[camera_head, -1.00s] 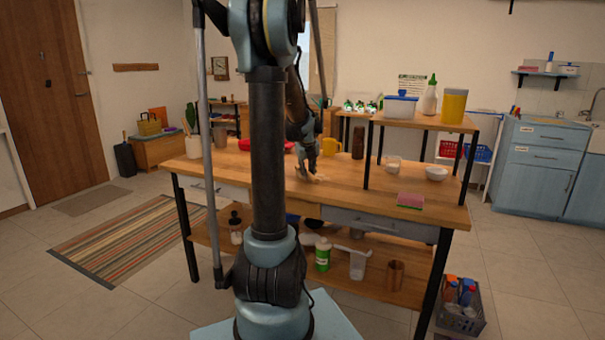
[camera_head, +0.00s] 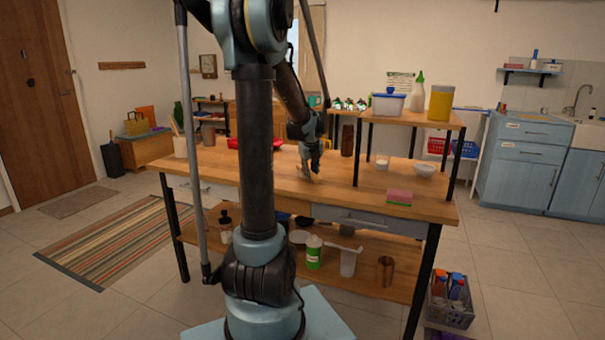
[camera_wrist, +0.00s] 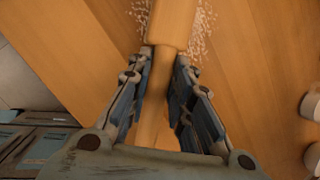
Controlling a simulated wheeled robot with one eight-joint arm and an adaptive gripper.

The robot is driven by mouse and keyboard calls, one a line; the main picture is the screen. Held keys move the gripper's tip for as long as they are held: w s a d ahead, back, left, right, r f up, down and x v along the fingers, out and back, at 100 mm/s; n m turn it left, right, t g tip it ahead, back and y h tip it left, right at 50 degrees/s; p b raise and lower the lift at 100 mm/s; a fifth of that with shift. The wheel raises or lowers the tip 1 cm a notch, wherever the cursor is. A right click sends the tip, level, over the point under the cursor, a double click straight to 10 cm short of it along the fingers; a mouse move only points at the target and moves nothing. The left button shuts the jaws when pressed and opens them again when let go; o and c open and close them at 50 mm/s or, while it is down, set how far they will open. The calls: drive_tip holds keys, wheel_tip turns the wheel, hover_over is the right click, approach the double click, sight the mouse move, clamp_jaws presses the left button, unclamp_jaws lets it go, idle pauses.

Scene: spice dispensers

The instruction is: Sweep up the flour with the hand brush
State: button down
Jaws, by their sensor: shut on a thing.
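My gripper (camera_head: 312,165) is low over the wooden worktable in the head view. In the wrist view my gripper (camera_wrist: 160,105) is shut on the pale wooden handle of the hand brush (camera_wrist: 172,22). The brush's wider wooden head reaches to the top edge of the picture, and its bristles are hidden. White flour (camera_wrist: 204,22) lies scattered as grains on the tabletop on both sides of the brush head. In the head view the brush (camera_head: 306,172) is small and partly hidden by my gripper.
A raised shelf (camera_head: 415,119) at the right holds containers. A red tray (camera_head: 238,143) lies at the back left. The front middle of the tabletop is clear.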

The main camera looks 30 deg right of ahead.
drive_tip(key=shift+s+d+f, duration=0.1)
drive_tip(key=shift+s+d, duration=1.25)
drive_tip(key=shift+s, duration=0.2)
drive_tip(key=shift+s+d, duration=1.15)
drive_tip(key=shift+s, duration=0.2)
wheel_tip(320, 180, up, 6)
drive_tip(key=shift+r, duration=0.2)
wheel_tip(320, 180, up, 3)
drive_tip(key=shift+f, duration=0.1)
